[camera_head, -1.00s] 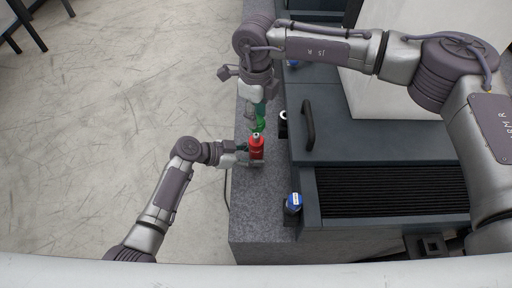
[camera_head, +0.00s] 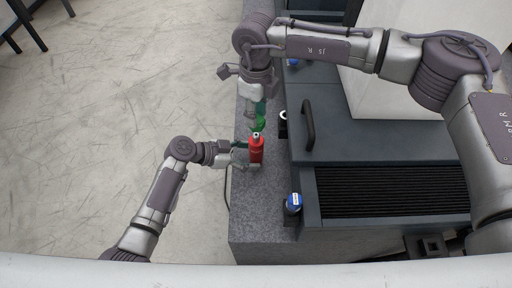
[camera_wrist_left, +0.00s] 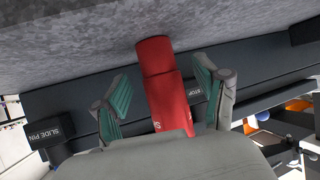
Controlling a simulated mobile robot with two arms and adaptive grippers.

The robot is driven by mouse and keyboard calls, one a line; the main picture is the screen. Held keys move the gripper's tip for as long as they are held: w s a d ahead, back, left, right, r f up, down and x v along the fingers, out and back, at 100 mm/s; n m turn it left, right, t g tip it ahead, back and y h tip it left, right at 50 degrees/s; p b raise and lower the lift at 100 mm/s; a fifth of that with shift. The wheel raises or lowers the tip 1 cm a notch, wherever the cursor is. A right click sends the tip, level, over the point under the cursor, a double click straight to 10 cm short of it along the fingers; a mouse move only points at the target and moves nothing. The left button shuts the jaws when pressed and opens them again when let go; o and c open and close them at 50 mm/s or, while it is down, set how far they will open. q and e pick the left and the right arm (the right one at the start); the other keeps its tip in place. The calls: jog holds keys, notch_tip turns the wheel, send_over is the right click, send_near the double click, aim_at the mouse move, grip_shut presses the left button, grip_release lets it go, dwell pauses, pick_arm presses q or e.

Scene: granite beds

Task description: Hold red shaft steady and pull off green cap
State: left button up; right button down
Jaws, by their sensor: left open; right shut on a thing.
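The red shaft (camera_head: 256,151) stands on the granite ledge, with a pale tip at its top. In the left wrist view the red shaft (camera_wrist_left: 166,85) lies between the two green-padded fingers, with gaps on both sides. My left gripper (camera_head: 243,157) is open beside the shaft, on its left; its fingers also show in the left wrist view (camera_wrist_left: 160,95). The green cap (camera_head: 258,124) is just above the shaft in the head view, apart from its pale tip. My right gripper (camera_head: 258,112) is shut on the cap; its fingers partly hide it.
The granite ledge (camera_head: 245,215) is narrow, with open floor to its left. A dark machine bed with a handle (camera_head: 308,126) and black ribbed cover (camera_head: 392,190) lies to the right.

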pick_arm(q)
jog(key=v, duration=1)
jog(key=shift+a, duration=0.25)
jog(key=shift+s, duration=0.1)
